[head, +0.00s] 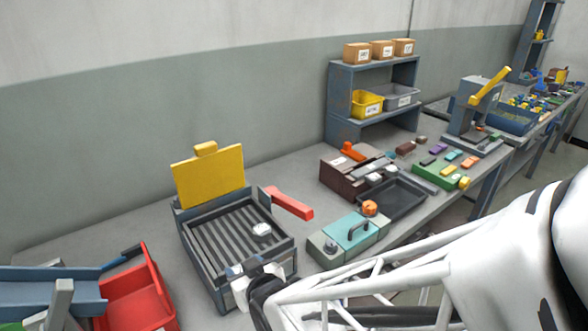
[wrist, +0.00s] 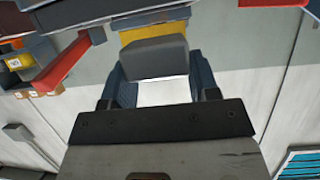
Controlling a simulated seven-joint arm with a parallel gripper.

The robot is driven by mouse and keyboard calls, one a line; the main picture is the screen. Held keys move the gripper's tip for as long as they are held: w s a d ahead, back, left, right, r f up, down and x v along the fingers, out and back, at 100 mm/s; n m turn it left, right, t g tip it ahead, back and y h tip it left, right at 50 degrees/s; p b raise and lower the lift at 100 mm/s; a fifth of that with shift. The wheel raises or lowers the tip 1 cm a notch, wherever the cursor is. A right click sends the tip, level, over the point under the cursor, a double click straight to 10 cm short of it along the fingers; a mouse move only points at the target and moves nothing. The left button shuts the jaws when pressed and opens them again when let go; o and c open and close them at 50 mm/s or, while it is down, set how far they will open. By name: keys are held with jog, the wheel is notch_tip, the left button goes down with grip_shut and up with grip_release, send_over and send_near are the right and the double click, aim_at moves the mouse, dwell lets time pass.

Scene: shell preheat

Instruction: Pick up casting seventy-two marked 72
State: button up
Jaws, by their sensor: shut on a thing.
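My gripper (head: 254,274) is at the near edge of the grated tray (head: 188,247) in the head view, in front of its wall. In the wrist view my gripper (wrist: 161,82) is shut on a grey block-shaped casting (wrist: 155,57), which sits between its two blue-grey fingers. No number can be read on it, so I cannot tell whether it is 72. Another pale casting (head: 262,229) lies on the dark bars inside the tray, with marks too small to read.
A yellow raised lid (head: 208,178) and a red handle (head: 291,203) flank the tray. A red bin (head: 138,300) is at lower left. A teal-lidded box (head: 352,232), a dark shallow tray (head: 398,204) and a brown box (head: 345,178) stand to the right.

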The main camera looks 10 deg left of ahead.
jog(key=shift+s+d+r, duration=0.1)
jog(key=shift+s+d, duration=0.6)
jog(key=shift+s, duration=0.1)
dwell(0.5)
